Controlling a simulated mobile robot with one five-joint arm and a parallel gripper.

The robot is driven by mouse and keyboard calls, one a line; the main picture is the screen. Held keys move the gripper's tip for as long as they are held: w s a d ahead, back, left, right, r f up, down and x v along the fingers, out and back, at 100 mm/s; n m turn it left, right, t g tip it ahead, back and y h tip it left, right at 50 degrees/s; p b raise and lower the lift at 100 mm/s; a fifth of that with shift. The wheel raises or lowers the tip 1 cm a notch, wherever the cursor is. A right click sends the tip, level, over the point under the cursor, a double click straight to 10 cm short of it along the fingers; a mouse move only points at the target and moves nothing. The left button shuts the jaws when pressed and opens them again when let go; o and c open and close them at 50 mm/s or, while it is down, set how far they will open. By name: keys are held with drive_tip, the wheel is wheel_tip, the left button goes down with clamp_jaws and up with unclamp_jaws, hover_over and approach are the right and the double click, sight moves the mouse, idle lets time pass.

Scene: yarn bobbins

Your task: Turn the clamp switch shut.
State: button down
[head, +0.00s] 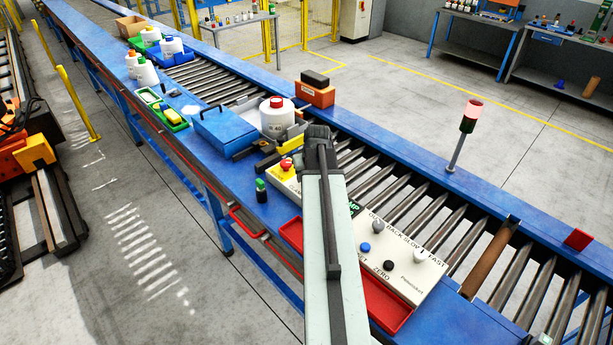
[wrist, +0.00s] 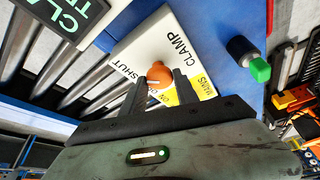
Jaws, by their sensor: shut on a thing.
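The clamp switch (wrist: 158,76) is an orange knob with a white pointer line on a pale panel (wrist: 140,48) in the wrist view. The panel is lettered CLAMP, with SHUT readable on the side near my fingers; the other position word is partly covered. My gripper (wrist: 160,88) has its two dark fingers on either side of the knob, closed on it. The pointer line points toward the left of the picture, on the SHUT side. In the head view my arm hides the knob and fingertips.
A yellow MAINS label (wrist: 202,88) lies beside the knob.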

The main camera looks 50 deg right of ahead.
drive_tip(key=c, duration=1)
unclamp_jaws()
drive_tip(key=shift+o, duration=0.2)
drive_tip(key=p+v, duration=0.7)
drive_tip(key=shift+s+r, duration=0.15)
drive_tip(key=shift+r, duration=0.2)
drive_tip(key=shift+a, duration=0.1)
